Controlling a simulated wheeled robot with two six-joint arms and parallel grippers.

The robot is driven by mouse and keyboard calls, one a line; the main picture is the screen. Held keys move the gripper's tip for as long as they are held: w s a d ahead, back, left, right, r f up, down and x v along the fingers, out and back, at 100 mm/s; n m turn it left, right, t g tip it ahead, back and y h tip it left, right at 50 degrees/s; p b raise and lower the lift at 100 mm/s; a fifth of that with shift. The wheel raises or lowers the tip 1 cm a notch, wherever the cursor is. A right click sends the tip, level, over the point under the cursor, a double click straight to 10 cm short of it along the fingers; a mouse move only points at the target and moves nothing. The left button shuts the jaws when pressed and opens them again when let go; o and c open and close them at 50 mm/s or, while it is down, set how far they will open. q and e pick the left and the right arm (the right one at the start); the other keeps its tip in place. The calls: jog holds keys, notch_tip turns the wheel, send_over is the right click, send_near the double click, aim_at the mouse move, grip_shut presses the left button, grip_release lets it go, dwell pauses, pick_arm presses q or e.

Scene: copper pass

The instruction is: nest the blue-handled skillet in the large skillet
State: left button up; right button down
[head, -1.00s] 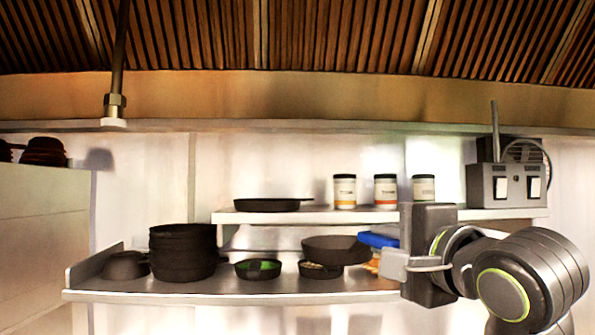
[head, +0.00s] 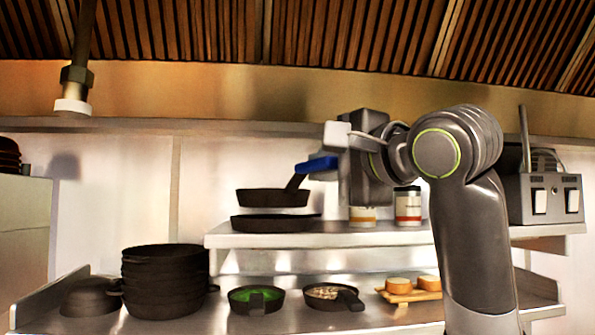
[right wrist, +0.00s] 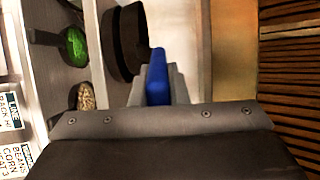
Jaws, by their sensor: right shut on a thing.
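The blue-handled skillet (head: 272,198) is dark and hangs level just above the large skillet (head: 276,224), which lies on the upper shelf. A narrow gap shows between the two in the head view. My right gripper (head: 326,160) is shut on the blue handle, to the right of the pan. In the right wrist view the blue handle (right wrist: 157,78) sits between the fingers, with the dark pan (right wrist: 131,40) beyond it. The large skillet is mostly covered there by the held pan. My left gripper is not in view.
Jars (head: 408,205) stand on the upper shelf (head: 380,236) behind my right arm, with a toaster (head: 541,198) at the right. The lower shelf holds stacked pots (head: 165,280), a pan with green contents (head: 256,299), a pan with pale contents (head: 334,297) and a board with buns (head: 408,294).

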jog(key=shift+w+a+r, duration=0.1)
jog(key=shift+w+a, duration=0.2)
jog(key=shift+w, duration=0.15)
jog(key=shift+d+r, duration=0.1)
pick_arm(q)
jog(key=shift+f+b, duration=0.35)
jog(key=shift+b, duration=0.05)
pick_arm(e)
jog(key=w+f, duration=0.3)
jog(key=f, duration=0.1)
jog(key=shift+w+a, duration=0.25)
jog(key=shift+w, duration=0.15)
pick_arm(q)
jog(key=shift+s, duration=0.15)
pick_arm(e)
jog(key=shift+s, duration=0.1)
